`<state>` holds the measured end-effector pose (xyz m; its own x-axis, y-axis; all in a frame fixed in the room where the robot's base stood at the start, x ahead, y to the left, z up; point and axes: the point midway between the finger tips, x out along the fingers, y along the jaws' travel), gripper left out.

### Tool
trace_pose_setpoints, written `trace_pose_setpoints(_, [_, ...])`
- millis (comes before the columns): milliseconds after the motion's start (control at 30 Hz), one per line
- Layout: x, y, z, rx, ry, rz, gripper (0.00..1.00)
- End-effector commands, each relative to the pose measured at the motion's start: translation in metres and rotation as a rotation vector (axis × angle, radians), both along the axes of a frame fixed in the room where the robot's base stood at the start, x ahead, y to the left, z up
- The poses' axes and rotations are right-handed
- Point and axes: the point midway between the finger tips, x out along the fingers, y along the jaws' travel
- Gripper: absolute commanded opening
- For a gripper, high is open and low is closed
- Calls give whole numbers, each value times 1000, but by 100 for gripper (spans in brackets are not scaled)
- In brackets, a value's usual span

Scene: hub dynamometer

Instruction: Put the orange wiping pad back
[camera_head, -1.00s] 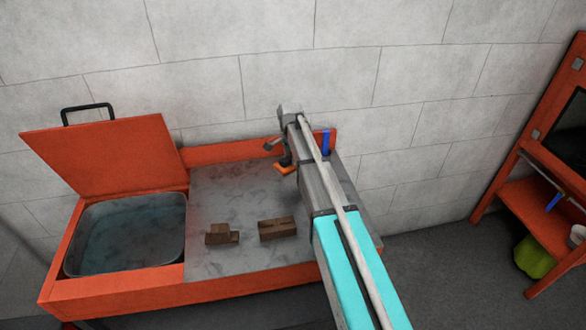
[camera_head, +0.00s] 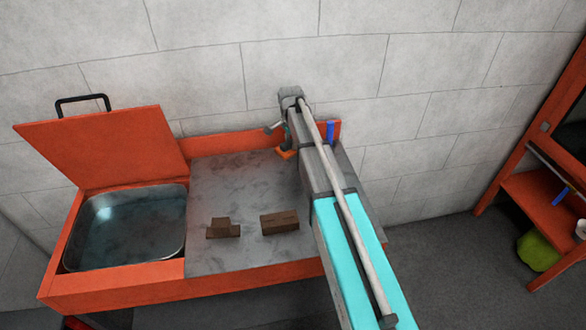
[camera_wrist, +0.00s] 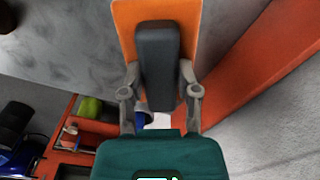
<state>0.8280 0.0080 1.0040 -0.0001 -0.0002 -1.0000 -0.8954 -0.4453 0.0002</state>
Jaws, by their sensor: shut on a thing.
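The orange wiping pad (camera_wrist: 126,12) has a dark grey grip block (camera_wrist: 158,65) on it. In the wrist view my gripper (camera_wrist: 160,80) is shut on this block, one finger on each side. In the head view the pad (camera_head: 286,154) shows as a small orange patch near the back right of the grey worktop, low by the back rim. My arm hides part of it there. I cannot tell whether the pad touches the worktop.
Two brown blocks (camera_head: 222,228) (camera_head: 280,222) lie on the worktop (camera_head: 235,185). A water basin (camera_head: 125,225) with its orange lid (camera_head: 105,145) raised is on the left. A blue upright item (camera_head: 330,132) stands behind my arm. An orange shelf unit (camera_head: 530,195) is at right.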

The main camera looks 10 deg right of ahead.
Motion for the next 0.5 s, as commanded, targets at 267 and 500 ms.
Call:
trace_pose_setpoints(267, [-48, 2, 16, 0, 0, -130, 4])
trace_pose_setpoints(500, [-111, 6, 35, 0, 0, -336, 4])
